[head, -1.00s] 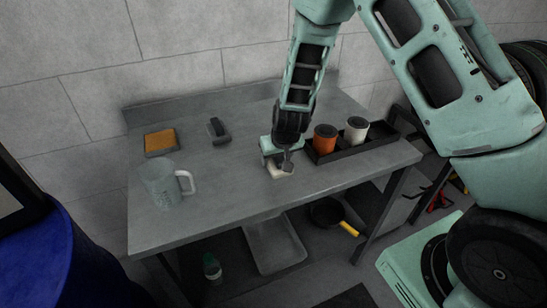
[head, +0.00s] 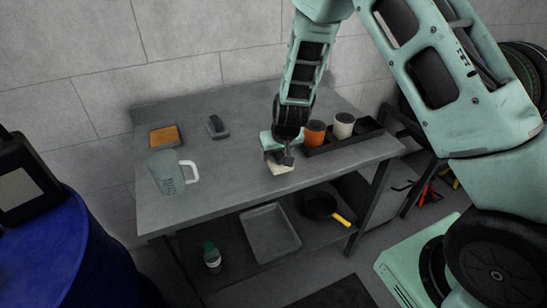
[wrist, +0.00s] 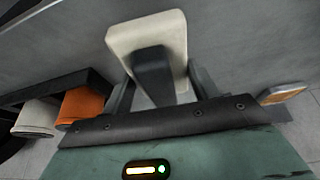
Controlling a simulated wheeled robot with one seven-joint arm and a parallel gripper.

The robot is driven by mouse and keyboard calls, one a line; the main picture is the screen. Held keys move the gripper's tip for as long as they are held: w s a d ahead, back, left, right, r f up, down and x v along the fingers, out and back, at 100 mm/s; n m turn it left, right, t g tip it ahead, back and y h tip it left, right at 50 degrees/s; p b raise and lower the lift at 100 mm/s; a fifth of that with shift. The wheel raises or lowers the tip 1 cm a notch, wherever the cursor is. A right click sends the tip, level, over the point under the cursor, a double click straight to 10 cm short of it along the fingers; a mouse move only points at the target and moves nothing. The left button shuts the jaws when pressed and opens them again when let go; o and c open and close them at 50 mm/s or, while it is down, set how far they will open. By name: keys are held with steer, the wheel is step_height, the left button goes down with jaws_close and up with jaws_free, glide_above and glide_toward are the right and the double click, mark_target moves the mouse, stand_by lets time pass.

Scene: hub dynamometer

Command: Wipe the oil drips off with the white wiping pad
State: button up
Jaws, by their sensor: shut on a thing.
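The white wiping pad (head: 282,164) is over the right front part of the grey workbench (head: 225,192). In the wrist view the pad (wrist: 145,33) is a pale rounded block with a dark grip. My gripper (head: 279,150) is shut on that grip, with one finger on each side in the wrist view (wrist: 160,88). The pad is at or just above the bench top; I cannot tell whether it touches. I cannot make out any oil drips in either view.
A black tray (head: 345,145) with an orange can (head: 315,133) and a white can (head: 344,125) stands right of my gripper. A clear jug (head: 172,174), an orange-topped block (head: 164,137) and a dark block (head: 217,127) are left. The middle of the bench is clear.

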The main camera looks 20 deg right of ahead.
steer(key=r+p, duration=0.1)
steer(key=w+r, duration=0.1)
steer(key=r, duration=0.1)
steer(key=d+r+p, duration=0.1)
steer(key=shift+w+d+r+p, duration=0.1)
steer(key=shift+w+r+p, duration=0.1)
steer(key=shift+p, duration=0.15)
steer(key=shift+s+r, duration=0.15)
steer(key=shift+r, duration=0.05)
steer(key=shift+s+a, duration=0.2)
steer(key=shift+a, duration=0.05)
